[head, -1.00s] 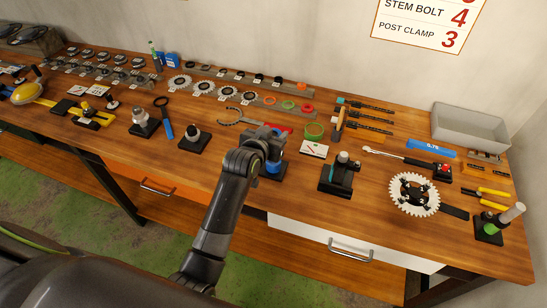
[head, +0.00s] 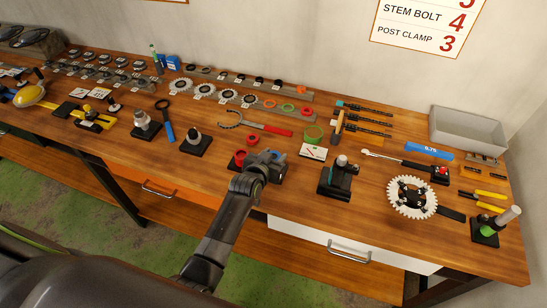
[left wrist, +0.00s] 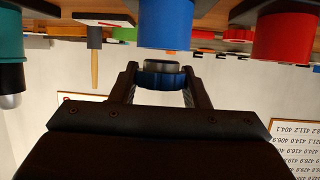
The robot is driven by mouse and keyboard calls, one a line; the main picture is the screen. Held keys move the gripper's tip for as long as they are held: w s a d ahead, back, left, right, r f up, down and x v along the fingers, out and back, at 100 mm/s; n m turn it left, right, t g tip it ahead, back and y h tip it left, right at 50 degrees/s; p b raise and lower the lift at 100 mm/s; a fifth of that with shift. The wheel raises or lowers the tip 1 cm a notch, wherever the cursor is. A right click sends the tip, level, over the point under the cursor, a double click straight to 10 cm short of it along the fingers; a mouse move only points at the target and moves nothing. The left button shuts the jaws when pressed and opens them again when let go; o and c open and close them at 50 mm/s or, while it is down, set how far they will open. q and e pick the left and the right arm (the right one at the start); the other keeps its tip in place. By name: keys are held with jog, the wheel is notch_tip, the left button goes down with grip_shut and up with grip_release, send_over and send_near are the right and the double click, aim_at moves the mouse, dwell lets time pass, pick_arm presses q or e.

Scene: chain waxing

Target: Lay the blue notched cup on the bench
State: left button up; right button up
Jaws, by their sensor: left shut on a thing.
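My left gripper (head: 264,163) is over the front middle of the bench (head: 215,170) in the head view. In the left wrist view, which is upside down, its fingers (left wrist: 158,92) are shut on a blue notched cup (left wrist: 160,79) with a grey end. The gripper hides most of this cup in the head view. A blue cylinder (left wrist: 165,22) and a red cylinder (left wrist: 284,36) stand close by in the left wrist view. My right gripper is out of view.
A red piece (head: 240,158) sits left of my left gripper and another red piece (head: 252,138) behind it. A hook wrench with red handle (head: 276,131) lies behind. A black fixture (head: 336,178) stands to the right. Bare wood lies between the gripper and that fixture.

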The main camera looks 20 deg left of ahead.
pick_arm(q)
jog(key=shift+f, duration=0.65)
jog(key=shift+f, duration=0.1)
jog(key=shift+f, duration=0.25)
jog(key=o, duration=1)
jog(key=shift+r, duration=0.15)
